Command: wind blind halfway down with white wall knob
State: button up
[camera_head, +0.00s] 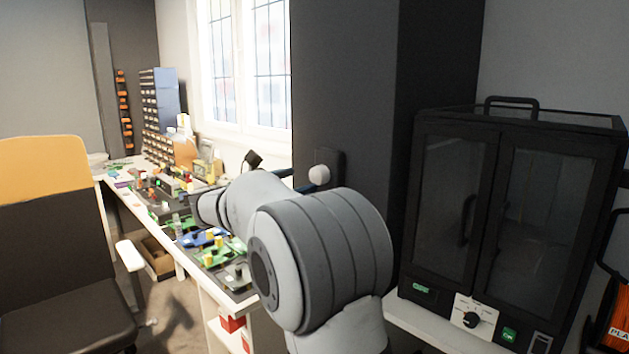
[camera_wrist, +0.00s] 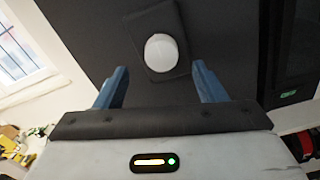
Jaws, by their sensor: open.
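The white round knob (camera_head: 319,175) sits on a dark plate (camera_head: 332,160) on the dark grey wall, right of the window. In the wrist view the knob (camera_wrist: 161,52) lies ahead of my gripper (camera_wrist: 162,80), roughly midway between its two blue fingers and a little beyond their tips. The fingers are apart and nothing is between them. In the head view my arm hides most of the gripper; a blue finger shows just left of the knob. I cannot tell whether a fingertip touches it. No lowered blind shows over the visible part of the window (camera_head: 245,65).
A black cabinet (camera_head: 510,200) with glass doors stands right of the knob. A long workbench (camera_head: 120,205) with electronics and small parts runs along the left under the window. An office chair (camera_head: 50,240) stands at the far left. The wall around the knob is bare.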

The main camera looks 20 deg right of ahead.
aim_at(315, 176)
jog(key=x, duration=0.6)
jog(key=shift+c, duration=0.2)
jog(key=c, duration=0.9)
